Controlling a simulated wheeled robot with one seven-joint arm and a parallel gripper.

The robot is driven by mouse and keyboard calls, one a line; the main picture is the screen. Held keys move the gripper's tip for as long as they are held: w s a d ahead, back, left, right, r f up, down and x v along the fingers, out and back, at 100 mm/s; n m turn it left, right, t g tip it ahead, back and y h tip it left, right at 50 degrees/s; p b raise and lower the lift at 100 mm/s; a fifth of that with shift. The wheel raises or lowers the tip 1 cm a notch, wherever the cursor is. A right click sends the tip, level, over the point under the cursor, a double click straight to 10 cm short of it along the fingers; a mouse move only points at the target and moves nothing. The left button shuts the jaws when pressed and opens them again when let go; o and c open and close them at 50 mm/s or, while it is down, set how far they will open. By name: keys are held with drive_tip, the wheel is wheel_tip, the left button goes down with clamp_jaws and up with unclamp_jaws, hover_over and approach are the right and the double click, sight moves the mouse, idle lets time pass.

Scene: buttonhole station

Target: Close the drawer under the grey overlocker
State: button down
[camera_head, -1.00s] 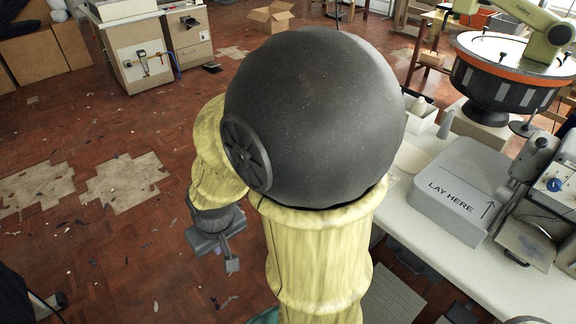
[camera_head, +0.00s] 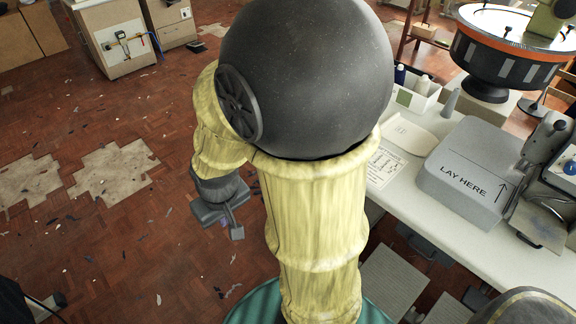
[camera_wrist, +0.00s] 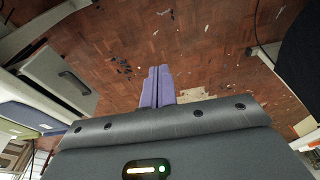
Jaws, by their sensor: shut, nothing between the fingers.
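The grey overlocker is probably the grey machine with a blue dial (camera_head: 569,168) at the right edge of the head view, on the white table; it is cut off. In the wrist view a light grey drawer front (camera_wrist: 58,72) with a dark handle (camera_wrist: 76,83) lies left of my gripper; I cannot tell whether it is the overlocker's drawer or how far out it is. My gripper (camera_wrist: 158,70) has its purple fingers together and empty, pointing over bare floor, apart from the drawer front. In the head view my gripper (camera_head: 236,228) hangs left of the table, fingers hard to see.
The white table (camera_head: 400,200) carries a grey "LAY HERE" block (camera_head: 465,180) and a white bin with bottles (camera_head: 415,97). Grey flat panels (camera_head: 393,285) show low beside the table. A cabinet (camera_head: 112,45) stands far back left. The floor at left is open, with scraps.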

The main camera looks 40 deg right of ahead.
drive_tip(key=w+d+f+n+g+h, duration=0.2)
drive_tip(key=d+f+n+g+h, duration=0.55)
drive_tip(key=f, duration=0.55)
drive_tip(key=w+d+f+n+t+h+p, duration=0.1)
drive_tip(key=w+d+n+t+h, duration=0.6)
drive_tip(key=w+n+h, duration=0.3)
drive_tip(key=shift+n+p, duration=0.3)
drive_tip(key=shift+n, duration=0.25)
drive_tip(key=shift+s+d+g, duration=0.1)
drive_tip(key=shift+d+g, duration=0.05)
drive_tip(key=shift+g, duration=0.1)
drive_tip(key=d, duration=0.9)
drive_tip(key=w+d, duration=0.1)
drive_tip(key=d, duration=0.3)
drive_tip(key=shift+d+b, duration=0.3)
drive_tip(key=shift+d, duration=0.1)
drive_tip(key=shift+w, duration=0.1)
